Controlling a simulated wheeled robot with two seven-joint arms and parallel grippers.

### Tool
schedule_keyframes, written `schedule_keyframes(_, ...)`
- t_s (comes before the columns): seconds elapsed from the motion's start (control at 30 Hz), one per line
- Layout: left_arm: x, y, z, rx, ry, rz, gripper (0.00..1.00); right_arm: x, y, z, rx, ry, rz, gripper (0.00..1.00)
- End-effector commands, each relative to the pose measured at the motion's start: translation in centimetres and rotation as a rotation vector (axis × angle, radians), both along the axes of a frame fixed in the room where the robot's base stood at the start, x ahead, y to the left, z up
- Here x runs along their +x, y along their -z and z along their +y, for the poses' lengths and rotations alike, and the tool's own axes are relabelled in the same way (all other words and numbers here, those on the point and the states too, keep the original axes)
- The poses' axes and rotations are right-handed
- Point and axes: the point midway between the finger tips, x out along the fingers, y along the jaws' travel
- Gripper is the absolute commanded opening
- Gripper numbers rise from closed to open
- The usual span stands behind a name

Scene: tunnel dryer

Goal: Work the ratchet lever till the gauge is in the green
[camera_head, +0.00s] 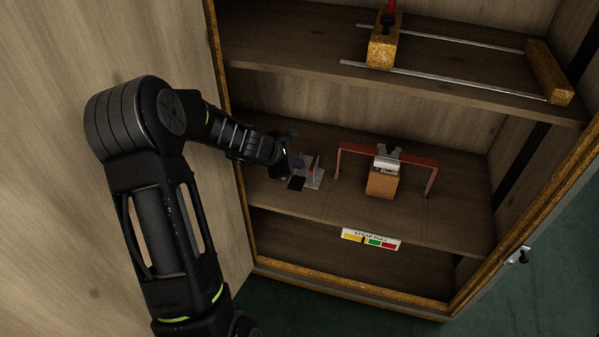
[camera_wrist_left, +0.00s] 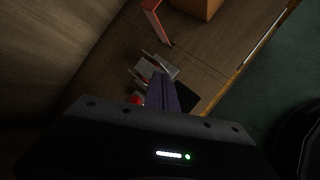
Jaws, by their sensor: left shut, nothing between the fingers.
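The ratchet (camera_head: 314,178) is a small grey metal bracket with a red part, on the left of the middle shelf. It also shows in the left wrist view (camera_wrist_left: 168,68). A black flat piece (camera_head: 297,184) lies at its near side; I cannot tell whether it belongs to the lever. My left gripper (camera_head: 289,164) is shut and empty, close beside the bracket's left side; contact is unclear, and the gripper hides part of it. The gauge (camera_head: 371,240) is a white strip with yellow, green and red fields on the shelf's front edge. Its pointer is too small to read surely.
A red strap (camera_head: 348,147) arches over an orange-brown box (camera_head: 381,186) right of the ratchet. The upper shelf (camera_head: 290,50) holds a clamp with metal bars (camera_head: 450,82). The cabinet's left wall stands close to my left arm. The shelf's right part is clear.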

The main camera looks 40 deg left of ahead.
Motion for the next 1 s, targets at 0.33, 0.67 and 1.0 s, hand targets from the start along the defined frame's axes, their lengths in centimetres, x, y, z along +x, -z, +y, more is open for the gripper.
schedule_keyframes(0.33, 0.2, -3.6, 0.1, 0.0, -0.001, -0.001, 0.0, 0.0, -3.4, 0.0, 0.0, 0.0, 0.0, 0.0)
schedule_keyframes(0.67, 0.2, -3.5, 0.1, 0.0, -0.001, -0.001, 0.0, 0.0, -3.3, 0.0, 0.0, 0.0, 0.0, 0.0)
schedule_keyframes(1.0, 0.2, -3.5, 0.1, 0.0, -0.001, -0.001, 0.0, 0.0, -3.3, 0.0, 0.0, 0.0, 0.0, 0.0)
